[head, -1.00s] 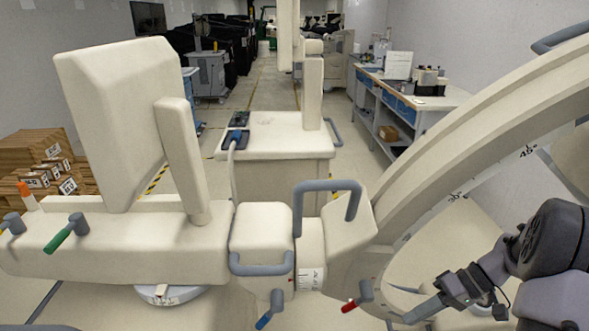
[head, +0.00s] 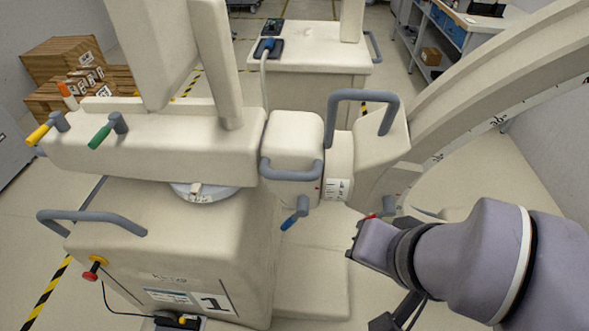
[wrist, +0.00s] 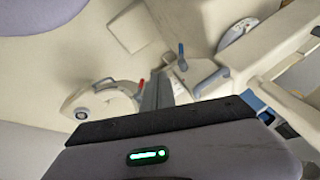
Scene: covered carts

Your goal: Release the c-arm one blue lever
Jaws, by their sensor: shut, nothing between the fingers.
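The blue lever (head: 295,214) hangs below the cream joint block of the C-arm, its blue tip pointing down and left. It also shows in the wrist view (wrist: 182,56), pointing up in the picture. The C-arm's base carries a label with the number 1 (head: 212,303). My gripper (wrist: 158,77) is shut and empty in the wrist view. It is apart from the blue lever, to its lower left there, and its tips overlap the area near the red lever (wrist: 141,86). In the head view my wrist covers the right of the joint area and the fingertips are not clear.
Green (head: 103,133) and yellow (head: 45,129) levers stick out from the cream arm at left. A grey loop handle (head: 362,97) stands above the joint; another (head: 291,172) is just above the blue lever. The curved C-arm (head: 480,95) rises at right. Stacked boxes (head: 65,70) stand behind left.

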